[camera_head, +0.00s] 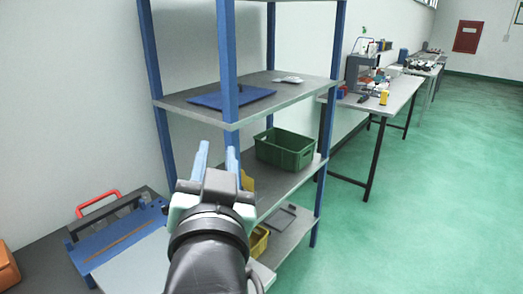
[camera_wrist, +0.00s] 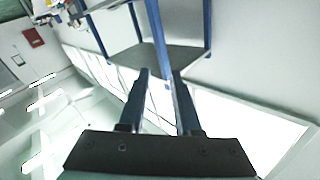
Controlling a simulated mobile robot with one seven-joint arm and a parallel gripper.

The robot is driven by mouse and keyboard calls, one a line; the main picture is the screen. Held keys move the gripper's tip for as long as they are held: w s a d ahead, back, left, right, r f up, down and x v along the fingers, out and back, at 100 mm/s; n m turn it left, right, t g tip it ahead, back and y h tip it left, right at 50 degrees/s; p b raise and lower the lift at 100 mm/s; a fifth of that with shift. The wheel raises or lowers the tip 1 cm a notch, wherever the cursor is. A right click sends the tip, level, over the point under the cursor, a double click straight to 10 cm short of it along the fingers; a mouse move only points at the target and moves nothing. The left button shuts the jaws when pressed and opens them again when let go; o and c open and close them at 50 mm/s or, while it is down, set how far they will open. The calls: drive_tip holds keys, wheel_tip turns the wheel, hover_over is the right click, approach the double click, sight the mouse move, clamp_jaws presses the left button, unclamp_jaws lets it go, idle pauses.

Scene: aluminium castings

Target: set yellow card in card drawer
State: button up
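My gripper (camera_head: 217,152) is raised in front of the blue-posted shelf rack, its fingers pointing up and away. In the wrist view my gripper (camera_wrist: 160,75) shows two blue fingers apart, with nothing between them. I cannot make out a yellow card for certain. A yellow piece (camera_head: 247,182) shows partly behind my gripper at the level of the rack's middle shelf; its shape is mostly hidden. A small yellow object (camera_head: 384,97) stands on the far workbench, too small to identify. I cannot tell any card drawer in either view.
The shelf rack (camera_head: 230,70) holds a blue mat (camera_head: 230,97), a green crate (camera_head: 284,149) and a yellow bin (camera_head: 258,241). A workbench (camera_head: 395,99) stands beyond; the green floor (camera_head: 430,210) at right is clear.

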drive_tip(key=s+d+r+t, duration=0.2)
drive_tip(key=s+r+t, duration=0.1)
drive_tip(key=r, duration=0.4)
drive_tip(key=s+d+r+n+t+h, duration=0.1)
drive_tip(key=s+d+r+t, duration=0.1)
drive_tip(key=s+r, duration=0.3)
drive_tip(key=s+d+r+n+t+h, duration=0.1)
drive_tip(key=s+r+t, duration=0.3)
drive_tip(key=r, duration=0.5)
drive_tip(key=shift+d, duration=0.55)
drive_tip(key=shift+f, duration=0.1)
